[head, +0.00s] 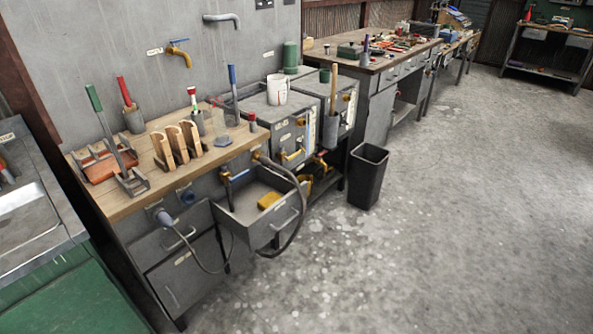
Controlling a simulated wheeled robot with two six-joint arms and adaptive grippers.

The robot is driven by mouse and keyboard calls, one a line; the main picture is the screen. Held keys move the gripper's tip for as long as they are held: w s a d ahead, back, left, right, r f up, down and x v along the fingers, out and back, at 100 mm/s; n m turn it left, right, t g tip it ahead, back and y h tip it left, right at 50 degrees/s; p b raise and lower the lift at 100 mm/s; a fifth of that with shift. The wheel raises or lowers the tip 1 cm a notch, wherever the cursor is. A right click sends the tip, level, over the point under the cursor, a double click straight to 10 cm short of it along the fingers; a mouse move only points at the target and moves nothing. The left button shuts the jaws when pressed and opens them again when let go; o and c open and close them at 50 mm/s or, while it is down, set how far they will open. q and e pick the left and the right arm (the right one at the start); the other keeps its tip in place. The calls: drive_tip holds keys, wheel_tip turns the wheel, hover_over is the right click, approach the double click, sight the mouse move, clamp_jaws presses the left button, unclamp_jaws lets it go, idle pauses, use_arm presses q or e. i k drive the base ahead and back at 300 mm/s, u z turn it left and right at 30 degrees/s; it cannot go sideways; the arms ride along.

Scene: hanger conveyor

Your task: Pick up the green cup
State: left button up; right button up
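A green cylindrical vessel (290,56) stands on the grey cabinets behind a white mug (277,89). A smaller dark green cup-like thing (325,75) sits further right on the cabinet top. From this distance I cannot tell which of the two is the green cup. Neither of my grippers shows in the head view.
A wooden-topped bench (140,195) with upright tools and wooden holders stands at the left. An open grey drawer (254,213) and a looped hose stick out in front. A black bin (367,177) stands on the floor. The concrete floor (450,220) at right is clear.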

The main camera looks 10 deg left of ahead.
sight(324, 74)
drive_tip(key=z, duration=0.5)
drive_tip(key=i, duration=1.3)
drive_tip(key=z, duration=0.75)
drive_tip(key=i, duration=2.25)
drive_tip(key=u, duration=0.65)
drive_tip(key=i, duration=1.25)
drive_tip(key=u, duration=0.75)
